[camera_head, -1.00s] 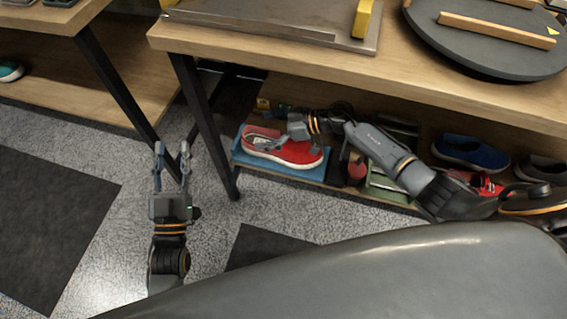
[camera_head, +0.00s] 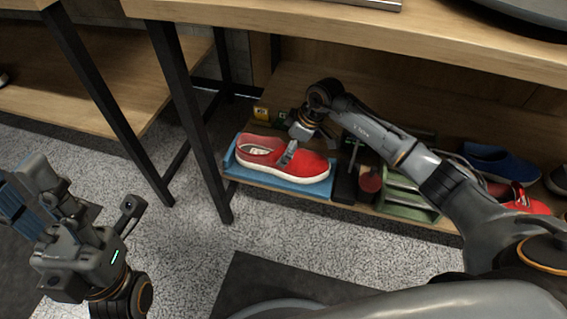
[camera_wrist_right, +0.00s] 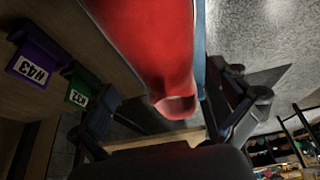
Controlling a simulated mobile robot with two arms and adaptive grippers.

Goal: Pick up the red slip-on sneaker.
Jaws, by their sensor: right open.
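The red slip-on sneaker (camera_head: 307,163) has a white sole and an open grey-lined collar. It rests on a blue tray (camera_head: 228,160) on the low shelf, toe to the right in the head view. My right gripper (camera_head: 287,150) is over the sneaker's middle. In the right wrist view, the red sneaker (camera_wrist_right: 160,50) shows between the spread fingers of my right gripper (camera_wrist_right: 168,112), which is open; I cannot tell whether they touch it. My left gripper (camera_head: 28,195) is at the far left, away from the shoe, its fingertips unclear.
The wooden table top (camera_head: 400,45) overhangs the shelf, and a black table leg (camera_head: 190,120) stands left of the tray. A green rack (camera_head: 405,195), a blue shoe (camera_head: 500,162) and another red shoe (camera_head: 520,203) are to the right. Purple (camera_wrist_right: 35,62) and green labelled tags show in the wrist view.

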